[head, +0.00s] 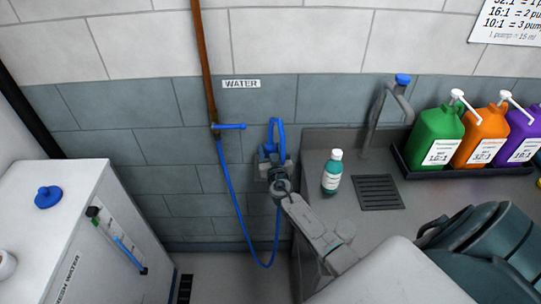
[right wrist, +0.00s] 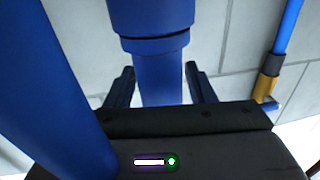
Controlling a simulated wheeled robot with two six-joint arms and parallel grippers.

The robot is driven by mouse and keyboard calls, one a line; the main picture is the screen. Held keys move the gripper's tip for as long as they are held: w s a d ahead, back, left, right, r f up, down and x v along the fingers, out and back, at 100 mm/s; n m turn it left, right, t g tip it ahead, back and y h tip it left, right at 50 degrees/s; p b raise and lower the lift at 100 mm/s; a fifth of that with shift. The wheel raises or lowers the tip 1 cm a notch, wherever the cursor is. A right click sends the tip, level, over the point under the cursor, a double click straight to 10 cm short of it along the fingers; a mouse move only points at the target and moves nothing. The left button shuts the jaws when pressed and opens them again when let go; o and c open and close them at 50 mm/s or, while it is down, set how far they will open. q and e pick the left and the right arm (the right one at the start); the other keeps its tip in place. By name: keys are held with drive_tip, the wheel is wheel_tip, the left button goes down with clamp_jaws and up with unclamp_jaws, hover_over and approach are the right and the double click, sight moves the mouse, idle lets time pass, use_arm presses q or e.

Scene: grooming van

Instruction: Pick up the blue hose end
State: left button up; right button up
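The blue hose (head: 240,215) hangs from a tap on the brown pipe, dips in a long loop and rises to my right gripper. My right gripper (head: 272,160) is at the wall, left of the sink counter, with a blue hose loop (head: 277,132) showing above it. In the right wrist view the blue hose end (right wrist: 160,78) is a thick cylinder between the two fingers of my right gripper (right wrist: 160,88). A blue length of hose crosses close to that camera at left. My left gripper is out of view.
A blue-handled tap (head: 229,126) is on the brown pipe (head: 203,65). A teal bottle (head: 331,174) stands on the grey counter beside a drain grate (head: 379,192). Coloured pump jugs (head: 436,133) stand at right. A white water tank (head: 55,215) fills the left.

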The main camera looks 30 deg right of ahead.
sight(271, 147)
drive_tip(key=c, duration=0.8)
drive_tip(key=shift+r, duration=1.65)
drive_tip(key=r+b+v, duration=0.2)
drive_tip(key=b+v, duration=0.3)
drive_tip(key=v, duration=1)
drive_tip(key=r+p, duration=0.1)
drive_tip(key=r, duration=0.1)
drive_tip(key=r+p, duration=0.2)
drive_tip(key=s+r+p, duration=0.1)
drive_tip(key=r+p, duration=0.1)
drive_tip(key=r, duration=0.1)
drive_tip(key=shift+a, duration=0.25)
drive_tip(key=shift+f, duration=0.1)
